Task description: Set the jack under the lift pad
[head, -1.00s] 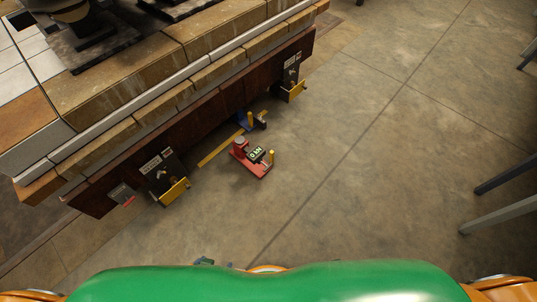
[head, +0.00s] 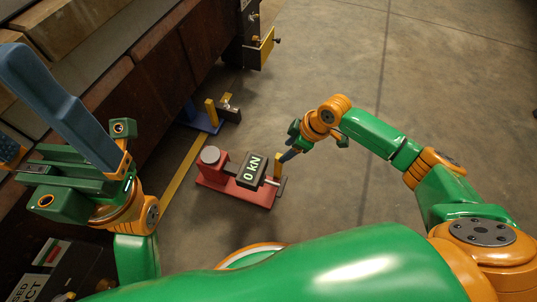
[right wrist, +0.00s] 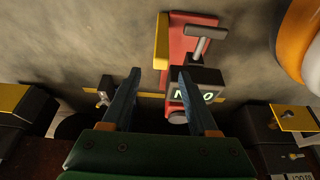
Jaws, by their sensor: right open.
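The red jack (head: 205,180) stands on the floor with a dark "0 kN" display (head: 251,170), a round grey top and a yellow upright post (head: 277,163). In the right wrist view the red jack (right wrist: 190,45) lies beyond the fingertips. My right gripper (head: 287,155) is open and empty beside the jack's yellow end; its blue fingers also show apart in the right wrist view (right wrist: 158,78). My left gripper (head: 48,125) is raised at the left, close to the camera, with its blue fingers apart and nothing visible between them. I cannot make out which part is the lift pad.
A blue stand with a yellow post (head: 210,111) is by the foot of the dark brown beam (head: 160,75). A black box with a yellow front (head: 265,48) sticks out from the beam. A yellow line (head: 180,180) runs on the floor. Open floor (head: 340,60) lies to the right.

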